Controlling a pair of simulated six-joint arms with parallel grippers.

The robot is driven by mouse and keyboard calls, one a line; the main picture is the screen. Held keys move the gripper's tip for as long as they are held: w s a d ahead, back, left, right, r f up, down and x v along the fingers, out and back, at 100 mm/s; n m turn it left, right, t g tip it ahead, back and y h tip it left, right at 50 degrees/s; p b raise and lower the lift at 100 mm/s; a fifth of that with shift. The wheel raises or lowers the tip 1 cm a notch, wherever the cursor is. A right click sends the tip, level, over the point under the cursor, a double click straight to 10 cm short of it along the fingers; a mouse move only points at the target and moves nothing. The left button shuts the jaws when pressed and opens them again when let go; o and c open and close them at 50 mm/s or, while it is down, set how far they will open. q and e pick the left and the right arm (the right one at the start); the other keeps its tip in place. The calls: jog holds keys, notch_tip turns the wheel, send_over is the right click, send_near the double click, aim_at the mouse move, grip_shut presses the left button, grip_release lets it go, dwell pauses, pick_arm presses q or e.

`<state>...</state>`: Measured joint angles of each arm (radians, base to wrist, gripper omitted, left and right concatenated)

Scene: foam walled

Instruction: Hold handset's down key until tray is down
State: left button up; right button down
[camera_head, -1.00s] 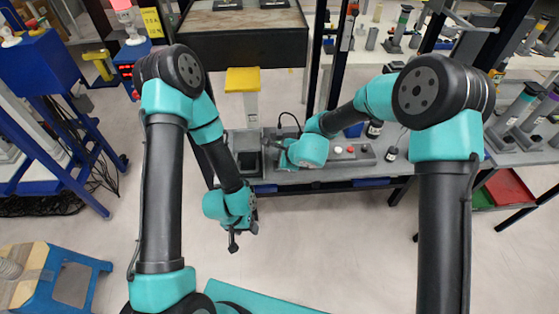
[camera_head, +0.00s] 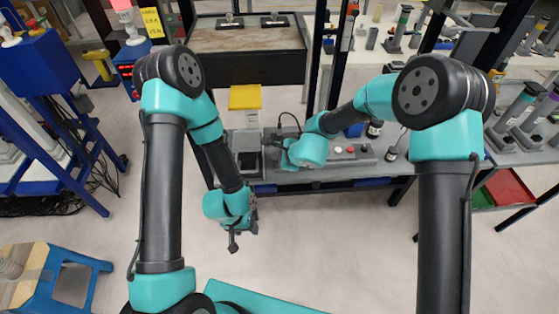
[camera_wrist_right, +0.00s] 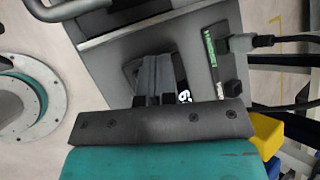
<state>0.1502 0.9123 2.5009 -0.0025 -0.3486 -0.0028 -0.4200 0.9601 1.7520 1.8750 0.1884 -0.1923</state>
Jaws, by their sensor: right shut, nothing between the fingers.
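The tray appears to be the wide dark-sided platform with a brown top (camera_head: 245,38), at the top of the head view. The handset appears to be the grey box (camera_wrist_right: 125,45) filling the middle of the right wrist view, with a dark recessed panel and part of a pale number showing. My right gripper (camera_wrist_right: 157,75) is shut and empty, its fingertips over that panel. They hide the key, so I cannot tell how firmly they touch. In the head view the right gripper (camera_head: 280,145) is at the bench. My left gripper (camera_head: 233,240) hangs over the floor; its jaws are unclear.
A yellow block (camera_head: 245,97) on a pale column stands just below the platform front. A grey control box (camera_head: 350,152) with buttons lies right of my right gripper. A cable (camera_wrist_right: 275,40) plugs into the grey box. A blue stool (camera_head: 65,275) stands lower left. The central floor is clear.

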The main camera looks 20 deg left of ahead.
jog(key=shift+r, duration=0.7)
jog(key=shift+r, duration=2.5)
